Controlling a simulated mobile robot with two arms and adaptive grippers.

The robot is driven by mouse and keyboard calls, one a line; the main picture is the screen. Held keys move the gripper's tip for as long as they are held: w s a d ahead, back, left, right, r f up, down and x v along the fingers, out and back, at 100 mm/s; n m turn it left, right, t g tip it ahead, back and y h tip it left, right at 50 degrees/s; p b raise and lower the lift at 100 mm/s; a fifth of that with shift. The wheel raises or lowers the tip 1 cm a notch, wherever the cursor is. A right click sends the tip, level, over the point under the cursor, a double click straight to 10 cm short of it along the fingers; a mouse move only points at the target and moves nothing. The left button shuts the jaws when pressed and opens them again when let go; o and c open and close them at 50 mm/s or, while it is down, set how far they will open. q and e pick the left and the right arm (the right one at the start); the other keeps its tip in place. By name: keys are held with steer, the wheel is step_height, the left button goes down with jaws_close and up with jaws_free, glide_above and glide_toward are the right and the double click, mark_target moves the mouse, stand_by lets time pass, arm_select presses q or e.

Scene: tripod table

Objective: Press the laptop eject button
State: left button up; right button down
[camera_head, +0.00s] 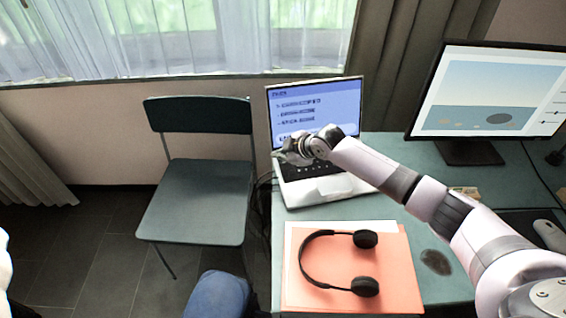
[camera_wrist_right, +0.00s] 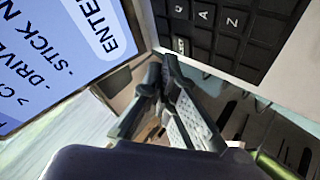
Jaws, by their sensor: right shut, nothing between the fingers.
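The open laptop stands on the desk; its white base (camera_head: 318,190) and lit blue screen (camera_head: 330,108) show in the head view. My right gripper (camera_head: 287,155) is over the left part of the laptop, near the screen's lower left corner, and hides part of the keyboard. In the right wrist view the closed fingers (camera_wrist_right: 163,75) lie between the screen (camera_wrist_right: 50,60) and the keyboard (camera_wrist_right: 215,40), close to the left edge keys. They hold nothing. I cannot make out the eject button, nor whether the fingertips touch the laptop. My left gripper is out of view.
Black headphones (camera_head: 364,287) lie on orange and white sheets (camera_head: 400,270) in front of the laptop. A monitor (camera_head: 490,95) stands at the right, with a mouse (camera_head: 550,235) near the right edge. A green chair (camera_head: 195,200) stands left of the desk (camera_head: 440,285).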

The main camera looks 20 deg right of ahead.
mark_target(282, 164)
steer(key=shift+f, duration=0.1)
steer(key=shift+f, duration=0.35)
steer(key=shift+f, duration=0.3)
stand_by(0.5)
steer(key=shift+r, duration=0.1)
steer(key=shift+r+p, duration=0.5)
steer(key=shift+r, duration=0.15)
step_height(282, 164, up, 5)
steer(key=p, duration=0.4)
steer(key=shift+p, duration=0.35)
